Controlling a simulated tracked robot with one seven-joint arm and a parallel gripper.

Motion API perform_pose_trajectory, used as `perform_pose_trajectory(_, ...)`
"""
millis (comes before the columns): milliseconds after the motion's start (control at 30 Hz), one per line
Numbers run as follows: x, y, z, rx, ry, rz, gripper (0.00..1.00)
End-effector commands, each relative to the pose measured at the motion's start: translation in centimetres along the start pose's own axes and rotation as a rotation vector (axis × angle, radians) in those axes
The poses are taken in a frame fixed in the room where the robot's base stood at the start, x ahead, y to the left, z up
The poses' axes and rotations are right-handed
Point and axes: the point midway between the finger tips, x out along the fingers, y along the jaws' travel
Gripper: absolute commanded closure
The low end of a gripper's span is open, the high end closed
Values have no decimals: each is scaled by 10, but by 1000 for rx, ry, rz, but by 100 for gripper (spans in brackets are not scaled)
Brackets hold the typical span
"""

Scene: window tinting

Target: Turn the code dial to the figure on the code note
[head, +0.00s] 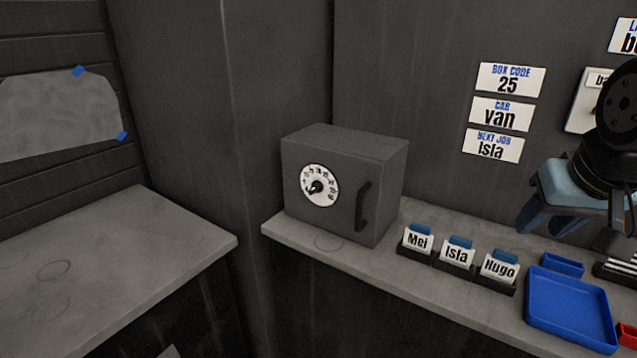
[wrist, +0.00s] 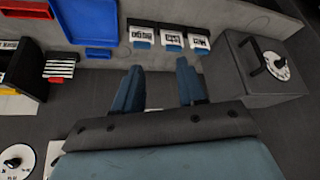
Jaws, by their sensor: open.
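The code note (head: 511,80) is a white card on the back wall in the head view, reading "BOX CODE 25". The code dial (head: 319,185) is a white disc with a black knob on the front of a dark grey box (head: 300,155). Its figures are too small to read surely; the knob seems to point to the lower left. The dial also shows in the wrist view (wrist: 279,66), at the upper right. My gripper (wrist: 158,80) is open and empty, apart from the box. In the head view it is at the right, above the shelf, partly cut off by the frame edge.
Holders with cards Mei (head: 418,240), Isla (head: 457,254) and Hugo (head: 499,268) stand right of the box. A blue tray (head: 570,306) lies farther right. The box has a black handle (head: 363,206) right of the dial. The left bench (head: 110,255) is bare.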

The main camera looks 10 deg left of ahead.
Motion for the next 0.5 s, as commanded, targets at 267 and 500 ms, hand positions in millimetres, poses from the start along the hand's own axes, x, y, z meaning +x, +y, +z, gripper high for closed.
perform_pose_trajectory(267,0,0,0,0,0,0,60)
perform_pose_trajectory(500,2,-1,-2,-22,-18,6,60)
